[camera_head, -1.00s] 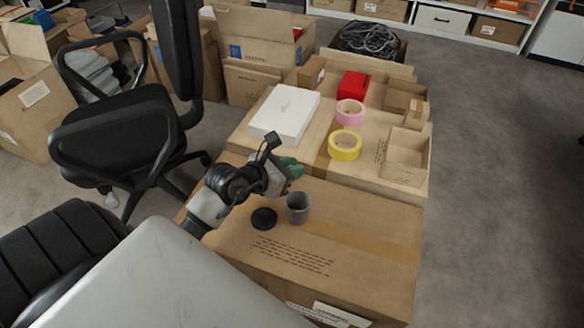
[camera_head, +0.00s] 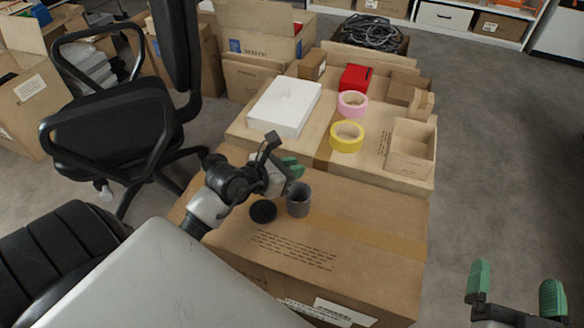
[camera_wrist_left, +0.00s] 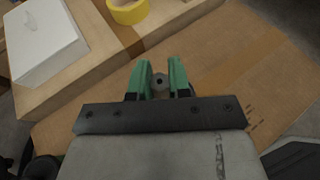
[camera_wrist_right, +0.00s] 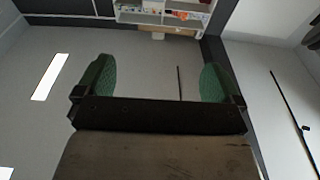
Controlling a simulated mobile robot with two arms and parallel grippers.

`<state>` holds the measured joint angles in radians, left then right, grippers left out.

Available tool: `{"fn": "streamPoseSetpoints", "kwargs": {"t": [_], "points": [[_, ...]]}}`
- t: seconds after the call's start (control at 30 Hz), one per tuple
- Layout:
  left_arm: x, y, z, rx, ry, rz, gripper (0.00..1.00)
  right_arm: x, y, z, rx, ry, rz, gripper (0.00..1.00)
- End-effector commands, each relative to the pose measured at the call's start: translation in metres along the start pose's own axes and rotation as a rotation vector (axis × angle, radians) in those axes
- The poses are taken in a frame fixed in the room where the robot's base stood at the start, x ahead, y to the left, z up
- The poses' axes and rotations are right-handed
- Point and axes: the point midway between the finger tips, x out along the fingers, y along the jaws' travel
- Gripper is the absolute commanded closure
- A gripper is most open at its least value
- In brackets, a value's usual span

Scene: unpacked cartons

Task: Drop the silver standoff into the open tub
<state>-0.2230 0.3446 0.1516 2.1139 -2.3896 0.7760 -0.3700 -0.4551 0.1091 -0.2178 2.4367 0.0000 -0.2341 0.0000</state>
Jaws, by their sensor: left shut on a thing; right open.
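The open tub (camera_head: 298,203) is a small grey cup standing upright on the near carton, with a round black lid (camera_head: 263,211) lying to its left. My left gripper (camera_head: 293,167) is just behind and above the tub in the head view. In the left wrist view, its green fingers (camera_wrist_left: 160,78) are shut on the silver standoff (camera_wrist_left: 160,81), a small grey piece seen end-on with a dark hole. The standoff is hidden in the head view. My right gripper (camera_head: 516,285) is open and empty, over the floor at lower right; its fingers also show in the right wrist view (camera_wrist_right: 160,82).
The near carton (camera_head: 375,260) has clear top space right of the tub. Behind it, a raised carton carries yellow tape (camera_head: 347,137), pink tape (camera_head: 353,104), a white box (camera_head: 285,106), a red box (camera_head: 355,79) and small cartons. A black chair (camera_head: 120,135) stands left.

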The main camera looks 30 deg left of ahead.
Motion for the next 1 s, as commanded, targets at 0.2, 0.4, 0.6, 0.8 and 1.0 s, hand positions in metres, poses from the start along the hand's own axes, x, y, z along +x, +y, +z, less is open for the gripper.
{"fn": "streamPoseSetpoints", "kwargs": {"t": [0.2, 0.4, 0.6, 0.8, 1.0], "points": [[0.002, 0.0, -0.005, 0.001, -0.001, 0.0, 1.0, 0.001, -0.003, -0.015, 0.004, 0.128, -0.007, 0.03], [0.002, 0.0, -0.005, 0.001, 0.0, 0.0, 1.0, 0.0, -0.003, -0.019, 0.004, 0.156, -0.008, 0.03], [0.002, 0.0, -0.005, 0.001, 0.0, 0.0, 0.76, 0.0, -0.003, -0.019, 0.004, 0.155, -0.008, 0.03], [0.002, 0.0, -0.005, 0.001, 0.0, 0.0, 0.52, 0.0, -0.003, -0.019, 0.004, 0.154, -0.008, 0.03], [0.002, 0.0, -0.005, 0.0, 0.0, 0.0, 0.52, 0.001, -0.003, -0.019, 0.004, 0.154, -0.007, 0.03]]}}
